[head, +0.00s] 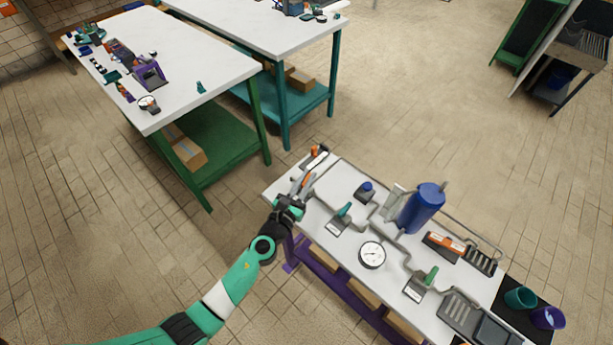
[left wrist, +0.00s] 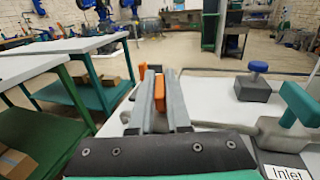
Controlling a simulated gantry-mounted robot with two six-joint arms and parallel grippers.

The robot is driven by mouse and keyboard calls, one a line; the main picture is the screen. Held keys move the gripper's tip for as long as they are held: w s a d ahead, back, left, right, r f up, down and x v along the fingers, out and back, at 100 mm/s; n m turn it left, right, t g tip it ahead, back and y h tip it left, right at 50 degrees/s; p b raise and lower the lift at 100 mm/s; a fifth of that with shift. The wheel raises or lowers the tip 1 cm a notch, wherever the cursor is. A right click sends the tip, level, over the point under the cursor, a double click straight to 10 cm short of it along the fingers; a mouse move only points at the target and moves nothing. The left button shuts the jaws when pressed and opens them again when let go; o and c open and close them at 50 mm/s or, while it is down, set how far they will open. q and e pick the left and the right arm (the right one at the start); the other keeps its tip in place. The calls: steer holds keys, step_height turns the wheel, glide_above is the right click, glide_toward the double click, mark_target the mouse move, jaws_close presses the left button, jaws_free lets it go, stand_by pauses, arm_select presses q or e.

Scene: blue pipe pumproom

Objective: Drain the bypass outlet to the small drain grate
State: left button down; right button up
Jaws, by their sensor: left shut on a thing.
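My left gripper (head: 304,182) is at the left end of the white bench and shut on a small orange piece, which shows between the fingers in the left wrist view (left wrist: 159,93). The grey pipework (head: 390,228) runs along the bench. It has a teal lever (head: 345,210), a green lever (head: 431,275), a blue knob (head: 367,186) and a round gauge (head: 372,254). In the left wrist view the teal lever (left wrist: 300,104) is beside an "Inlet" label (left wrist: 283,173). Slotted grates are at the back right (head: 481,261) and front right (head: 461,311). My right gripper is out of view.
A tall blue cylinder (head: 422,208) stands behind the pipework. An orange-topped dark block (head: 446,243) lies near the back grate. Teal (head: 520,298) and purple (head: 548,318) cups stand on a black mat at the right end. Two other tables stand at the upper left.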

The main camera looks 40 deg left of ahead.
arm_select(q)
steer(key=n+g+y, duration=0.1)
steer(key=n+y, duration=0.1)
steer(key=y, duration=0.1)
steer(key=shift+d+n+g+y, duration=0.1)
steer(key=shift+n+g+y, duration=0.2)
steer(key=shift+g, duration=0.1)
steer(key=shift+n+g+y+b, duration=0.7)
steer(key=shift+n+g+y, duration=0.75)
steer(key=shift+y, duration=0.45)
steer(key=shift+g, duration=0.25)
steer(key=c, duration=0.9)
jaws_free()
steer(key=shift+n, duration=0.25)
